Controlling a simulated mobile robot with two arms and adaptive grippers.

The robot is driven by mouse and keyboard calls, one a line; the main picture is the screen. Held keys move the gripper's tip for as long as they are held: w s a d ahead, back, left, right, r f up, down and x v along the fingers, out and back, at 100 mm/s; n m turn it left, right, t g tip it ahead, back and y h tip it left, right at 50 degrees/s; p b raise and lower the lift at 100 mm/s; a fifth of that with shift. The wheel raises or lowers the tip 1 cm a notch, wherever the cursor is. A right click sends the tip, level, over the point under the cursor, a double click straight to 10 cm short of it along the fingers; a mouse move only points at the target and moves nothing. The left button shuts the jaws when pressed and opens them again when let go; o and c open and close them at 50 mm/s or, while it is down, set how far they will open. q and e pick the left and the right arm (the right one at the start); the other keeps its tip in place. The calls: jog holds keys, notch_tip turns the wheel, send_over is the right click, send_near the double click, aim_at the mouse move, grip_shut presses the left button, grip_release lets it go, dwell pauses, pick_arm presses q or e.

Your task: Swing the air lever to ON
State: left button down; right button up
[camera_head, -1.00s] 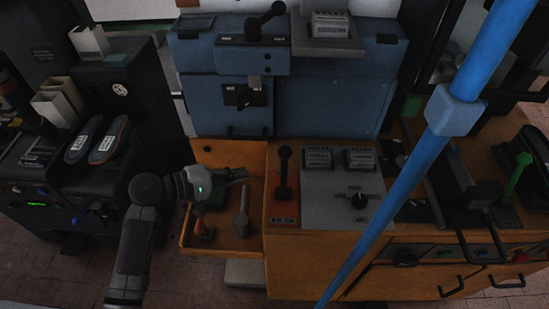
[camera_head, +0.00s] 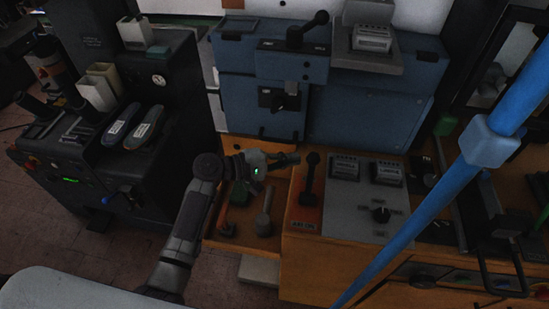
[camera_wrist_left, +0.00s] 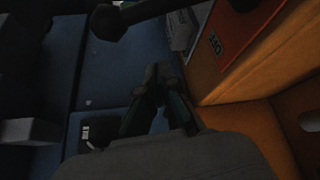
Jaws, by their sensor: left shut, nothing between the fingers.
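A black lever (camera_head: 311,180) with a ball knob stands nearly upright on an orange-red plate with a small label (camera_head: 304,225), whose text I cannot read surely. The plate is on the wooden bench top. My left gripper (camera_head: 296,158) is shut and empty, pointing right, just left of the knob with a small gap visible. In the left wrist view its fingers (camera_wrist_left: 155,84) are together, and a dark ball-ended lever (camera_wrist_left: 108,22) shows above them. The orange-red plate (camera_wrist_left: 222,35) is at upper right there. My right gripper is in neither view.
A blue press body (camera_head: 370,105) with another ball lever (camera_head: 305,30) stands behind. An open wooden drawer (camera_head: 236,243) holding tools lies below my left gripper. A blue pole (camera_head: 440,200) crosses the right side.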

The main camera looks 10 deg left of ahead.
aim_at(311, 176)
pick_arm(q)
jog(key=d, duration=0.1)
jog(key=w+d+p, duration=0.1)
jog(key=d, duration=0.1)
jog(key=shift+s+r+p, duration=0.2)
jog(key=shift+s+p, duration=0.2)
jog(key=shift+s, duration=0.2)
jog(key=shift+s+r+p, duration=0.15)
jog(key=shift+s+p, duration=0.25)
jog(key=shift+s, duration=0.15)
jog(key=shift+s+d+r, duration=0.1)
jog(key=shift+s, duration=0.5)
jog(key=shift+w, duration=0.1)
